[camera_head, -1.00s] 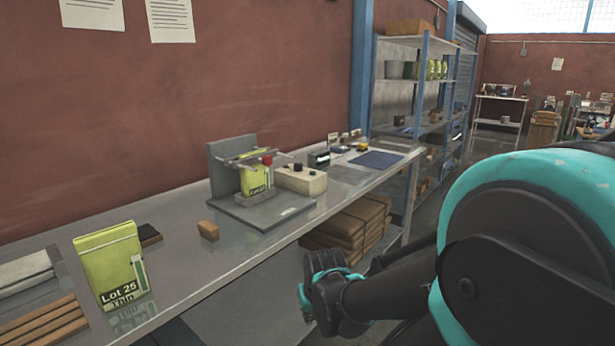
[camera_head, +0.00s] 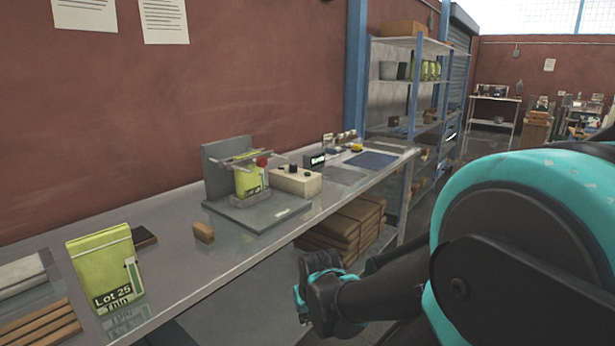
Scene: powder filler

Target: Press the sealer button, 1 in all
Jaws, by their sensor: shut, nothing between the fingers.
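The sealer stands on the bench as a grey base plate (camera_head: 262,213) with an upright grey back plate (camera_head: 214,172). A green pouch (camera_head: 246,182) stands upright in it below thin bars, beside a red knob (camera_head: 262,160). To its right is a cream box (camera_head: 298,183) with small dark knobs or buttons on top; which one is the sealer button I cannot tell. My gripper (camera_head: 302,304) is low in front of the bench, well below and apart from the sealer. It is shut and empty, with its fingertips small in view.
A green pouch marked Lot 25 (camera_head: 104,268) stands at the near left of the bench (camera_head: 178,268). A small brown block (camera_head: 203,232) lies by the sealer. Brown packages (camera_head: 340,226) fill the lower shelf. A shelf rack (camera_head: 412,95) stands farther back.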

